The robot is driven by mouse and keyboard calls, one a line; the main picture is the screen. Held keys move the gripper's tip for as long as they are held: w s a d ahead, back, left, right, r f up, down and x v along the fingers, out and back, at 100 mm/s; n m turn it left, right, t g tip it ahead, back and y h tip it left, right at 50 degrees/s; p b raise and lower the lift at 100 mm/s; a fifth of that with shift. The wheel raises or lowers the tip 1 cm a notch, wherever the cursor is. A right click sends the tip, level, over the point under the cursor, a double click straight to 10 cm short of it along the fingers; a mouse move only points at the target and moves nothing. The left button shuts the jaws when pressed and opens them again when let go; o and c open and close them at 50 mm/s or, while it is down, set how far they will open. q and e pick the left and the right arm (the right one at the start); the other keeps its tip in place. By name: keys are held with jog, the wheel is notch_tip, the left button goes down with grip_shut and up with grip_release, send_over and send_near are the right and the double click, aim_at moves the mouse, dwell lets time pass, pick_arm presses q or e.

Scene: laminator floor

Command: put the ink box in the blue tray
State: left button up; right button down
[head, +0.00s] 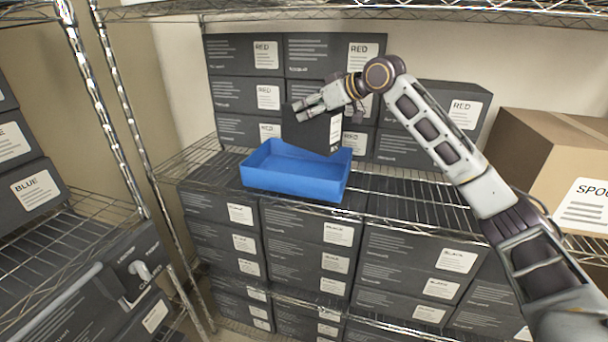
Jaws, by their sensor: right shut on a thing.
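The blue tray (290,184) sits on the middle wire shelf, near its front edge, and no object shows inside it. My right gripper (312,108) is shut on the dark ink box (308,134), which has a white label on its right side. The box is tilted and hangs over the back right part of the tray, covering part of the tray's far rim. I cannot tell whether it touches the rim. My left gripper is not in view.
Dark boxes labelled RED (245,96) stand stacked behind the tray. A cardboard box (560,165) stands at the right. More dark boxes (300,240) fill the shelf below. A shelf post (120,100) rises at the left. Bare wire shelf lies right of the tray.

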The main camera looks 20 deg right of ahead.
aim_at(309, 141)
jog(key=shift+s+a+r, duration=0.15)
jog(key=shift+a+r, duration=0.1)
jog(key=shift+a, duration=0.05)
jog(key=shift+d, duration=0.15)
jog(key=shift+f, duration=3.15)
jog(key=shift+f, duration=1.9)
